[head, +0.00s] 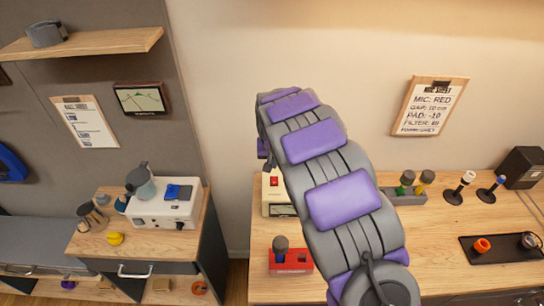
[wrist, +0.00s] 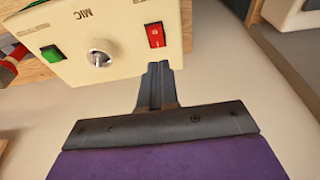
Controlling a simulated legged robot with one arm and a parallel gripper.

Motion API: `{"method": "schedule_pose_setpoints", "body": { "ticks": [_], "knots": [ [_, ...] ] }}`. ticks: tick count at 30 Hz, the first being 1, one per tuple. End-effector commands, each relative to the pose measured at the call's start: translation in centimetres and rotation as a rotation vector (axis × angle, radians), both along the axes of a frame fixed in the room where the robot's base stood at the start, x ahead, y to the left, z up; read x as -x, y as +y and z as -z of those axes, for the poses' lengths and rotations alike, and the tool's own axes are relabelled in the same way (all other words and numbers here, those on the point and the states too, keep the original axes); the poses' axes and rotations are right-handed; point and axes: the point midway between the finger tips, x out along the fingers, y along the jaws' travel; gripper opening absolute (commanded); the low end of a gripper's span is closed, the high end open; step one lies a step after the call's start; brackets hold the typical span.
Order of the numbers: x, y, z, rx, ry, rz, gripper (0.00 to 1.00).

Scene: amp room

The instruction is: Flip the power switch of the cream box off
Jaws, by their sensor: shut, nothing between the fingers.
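The cream box (wrist: 80,30) fills the top of the wrist view, its panel upside down with the lettering "MIC". The panel has a red power switch (wrist: 155,35), a silver knob (wrist: 101,56) and a green button (wrist: 52,53). My gripper (wrist: 159,68) is shut and empty, its tips close to the panel's edge just below the red switch in the picture. I cannot tell whether they touch. In the head view the cream box (head: 268,207) stands on the wooden counter, mostly hidden behind my arm; its red switch (head: 274,181) shows. My fingertips are hidden there.
On the wooden counter (head: 440,245) are a red block holder (head: 291,262), a grey rack (head: 405,196) with microphones, more microphones on stands and a dark tray (head: 505,249). A white box (head: 165,207) stands on a separate cabinet to the left.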

Motion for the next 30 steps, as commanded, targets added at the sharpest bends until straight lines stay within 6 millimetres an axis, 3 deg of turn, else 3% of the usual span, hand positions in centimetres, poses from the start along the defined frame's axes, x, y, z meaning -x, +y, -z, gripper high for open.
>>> {"method": "schedule_pose_setpoints", "body": {
  "ticks": [3, 12, 30],
  "knots": [
    [-0.5, 0.0, 2.7, 0.001, 0.003, -0.001, 0.0],
    [-0.4, 0.0, 7.3, 0.001, 0.001, 0.0, 0.0],
    [-0.5, 0.1, 8.2, 0.0, -0.028, -0.001, 0.0]
  ]
}}
